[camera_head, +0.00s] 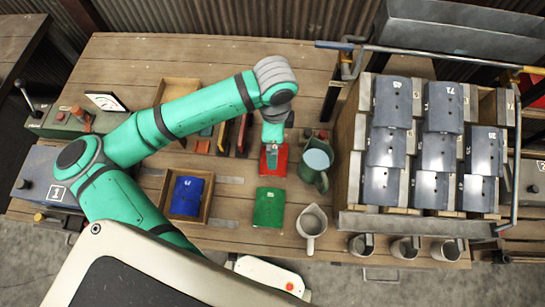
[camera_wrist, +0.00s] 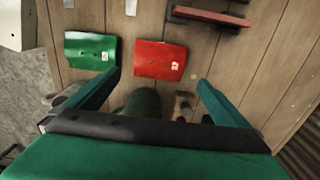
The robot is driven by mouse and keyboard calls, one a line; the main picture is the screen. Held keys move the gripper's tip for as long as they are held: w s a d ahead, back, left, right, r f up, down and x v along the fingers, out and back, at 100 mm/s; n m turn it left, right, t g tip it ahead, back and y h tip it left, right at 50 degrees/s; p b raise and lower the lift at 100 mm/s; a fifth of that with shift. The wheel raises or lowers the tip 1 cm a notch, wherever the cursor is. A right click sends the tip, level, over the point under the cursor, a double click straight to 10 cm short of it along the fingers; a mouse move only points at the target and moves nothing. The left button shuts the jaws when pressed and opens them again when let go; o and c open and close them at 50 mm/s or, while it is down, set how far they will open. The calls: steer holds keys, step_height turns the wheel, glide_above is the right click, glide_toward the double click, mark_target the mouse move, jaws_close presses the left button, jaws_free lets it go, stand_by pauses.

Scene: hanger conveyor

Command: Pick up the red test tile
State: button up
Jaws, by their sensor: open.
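The red test tile (camera_head: 281,161) lies on the wooden table in the head view, partly hidden by the end of my arm. In the wrist view the red tile (camera_wrist: 160,60) lies flat and whole, with a small white mark and small holes. My gripper (camera_wrist: 160,78) is open and empty, with one green finger on each side of the view. It is above the table over the red tile, and the tile shows between and beyond the fingertips. I cannot tell the exact height.
A green tile (camera_head: 269,207) lies in front of the red one. A green jug (camera_head: 316,164) stands close to its right, and a grey jug (camera_head: 311,224) nearer the front. A wooden tray (camera_head: 208,207) holds a blue tile (camera_head: 187,195). A rack of grey tiles (camera_head: 345,150) stands at right.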

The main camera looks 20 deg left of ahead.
step_height(320, 180, down, 10)
steer(key=shift+s+f, duration=0.15)
steer(key=shift+f, duration=0.1)
steer(key=c, duration=0.9)
